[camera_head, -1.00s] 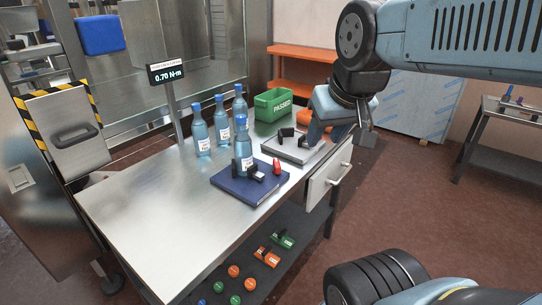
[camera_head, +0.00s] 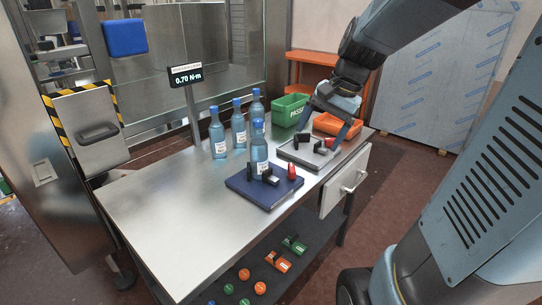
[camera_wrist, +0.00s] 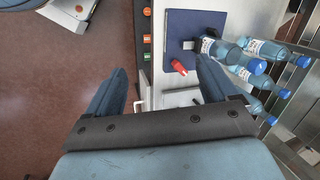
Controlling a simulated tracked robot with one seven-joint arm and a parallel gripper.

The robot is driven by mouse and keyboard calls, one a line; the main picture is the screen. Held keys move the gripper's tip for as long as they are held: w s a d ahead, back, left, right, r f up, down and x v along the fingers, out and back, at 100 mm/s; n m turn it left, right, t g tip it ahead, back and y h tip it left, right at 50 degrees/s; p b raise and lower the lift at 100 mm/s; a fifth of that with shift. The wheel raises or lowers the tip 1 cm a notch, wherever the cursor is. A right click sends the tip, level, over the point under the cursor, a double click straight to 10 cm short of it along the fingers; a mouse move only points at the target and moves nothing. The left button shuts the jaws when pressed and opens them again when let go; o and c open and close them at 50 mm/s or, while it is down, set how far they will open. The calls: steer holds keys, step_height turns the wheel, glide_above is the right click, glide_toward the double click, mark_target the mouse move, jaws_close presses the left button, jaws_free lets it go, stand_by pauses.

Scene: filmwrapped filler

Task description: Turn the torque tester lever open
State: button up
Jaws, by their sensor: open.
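A dark blue plate (camera_head: 243,185) on the steel table carries an upright blue-capped bottle (camera_head: 259,157) beside black blocks. A red lever (camera_head: 292,171) stands at this plate's right side. The plate (camera_wrist: 178,30), bottle (camera_wrist: 225,53) and red lever (camera_wrist: 179,66) also show in the wrist view. A grey plate (camera_head: 296,157) farther back carries black blocks and a second red part (camera_head: 329,142). I cannot tell from labels which plate is the torque tester. My gripper (camera_head: 320,136) is open and empty over the grey plate, its fingers wide apart; it also shows in the wrist view (camera_wrist: 162,68).
Several bottles (camera_head: 217,137) stand behind the blue plate, near a display (camera_head: 186,77) reading 0.70 N·m. A green bin (camera_head: 289,110) and an orange bin (camera_head: 333,124) stand at the far end. The table's left part is clear. A drawer (camera_head: 345,183) is below.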

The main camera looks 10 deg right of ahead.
steer(key=w+d+f+m+g+y, duration=0.1)
steer(key=w+d+f+m+y, duration=0.2)
steer(key=w+f+m, duration=0.3)
steer(key=m+y, duration=0.3)
steer(key=m, duration=0.3)
glide_toward(293, 167)
steer(key=x, duration=1)
steer(key=shift+a+f, duration=0.15)
steer(key=shift+a, duration=0.05)
steer(key=c, duration=0.9)
steer(key=shift+s+a, duration=0.1)
steer(key=shift+a, duration=0.15)
steer(key=shift+c, duration=0.3)
steer(key=shift+d+n, duration=0.2)
steer(key=shift+n, duration=0.1)
